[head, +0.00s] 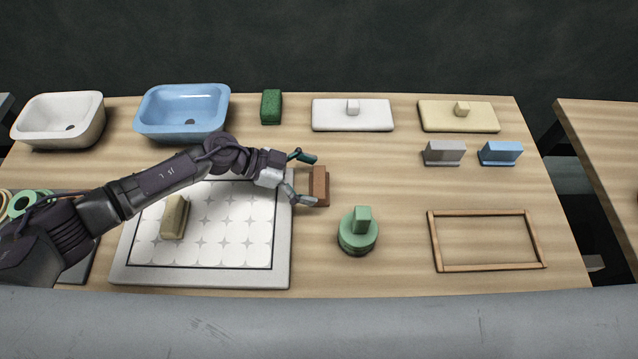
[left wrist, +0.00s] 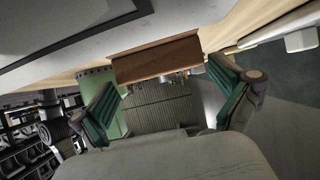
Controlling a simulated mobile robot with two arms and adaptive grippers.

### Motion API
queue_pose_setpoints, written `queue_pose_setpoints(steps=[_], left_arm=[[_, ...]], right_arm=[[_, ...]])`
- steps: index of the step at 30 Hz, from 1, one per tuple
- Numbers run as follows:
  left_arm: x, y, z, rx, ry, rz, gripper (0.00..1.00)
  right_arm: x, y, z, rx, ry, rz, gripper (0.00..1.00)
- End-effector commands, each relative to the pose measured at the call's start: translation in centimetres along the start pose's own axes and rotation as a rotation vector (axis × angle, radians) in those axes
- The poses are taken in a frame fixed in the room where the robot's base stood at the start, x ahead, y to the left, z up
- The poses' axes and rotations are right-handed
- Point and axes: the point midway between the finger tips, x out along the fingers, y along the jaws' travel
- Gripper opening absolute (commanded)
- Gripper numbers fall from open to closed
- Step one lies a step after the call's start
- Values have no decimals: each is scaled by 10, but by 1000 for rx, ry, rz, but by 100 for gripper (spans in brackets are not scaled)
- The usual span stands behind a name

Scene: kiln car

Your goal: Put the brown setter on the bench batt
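The brown setter (head: 320,187), a small reddish-brown block, stands on the bench just right of a grey-edged board with a star-patterned white face (head: 200,250), which may be the bench batt. My left gripper (head: 309,181) reaches in from the left with its fingers spread, at the setter's left side. In the left wrist view the setter (left wrist: 157,58) lies ahead of the open fingers (left wrist: 168,92), with nothing held between the pads. Whether a finger touches it I cannot tell. My right gripper is not in view.
A tan block (head: 174,217) stands on the patterned board. A green round piece with a handle (head: 358,235) stands close below the setter. A wooden frame (head: 486,268) lies right. Basins (head: 182,112), slabs with knobs (head: 352,121) and grey and blue blocks (head: 499,152) stand farther back.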

Motion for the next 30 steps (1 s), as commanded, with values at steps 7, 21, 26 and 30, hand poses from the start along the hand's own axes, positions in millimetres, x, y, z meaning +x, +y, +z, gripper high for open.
queue_pose_setpoints(steps=[7, 21, 26, 30], left_arm=[[0, 0, 0, 0, 0, 1, 60], [-7, 0, -12, 3, 1, 0, 54], [-20, -1, -36, 7, 1, -1, 54], [-38, -1, -69, 9, 1, -1, 54]], right_arm=[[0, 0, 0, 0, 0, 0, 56], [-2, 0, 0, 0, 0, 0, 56], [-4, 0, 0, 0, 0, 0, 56], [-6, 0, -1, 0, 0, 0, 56]])
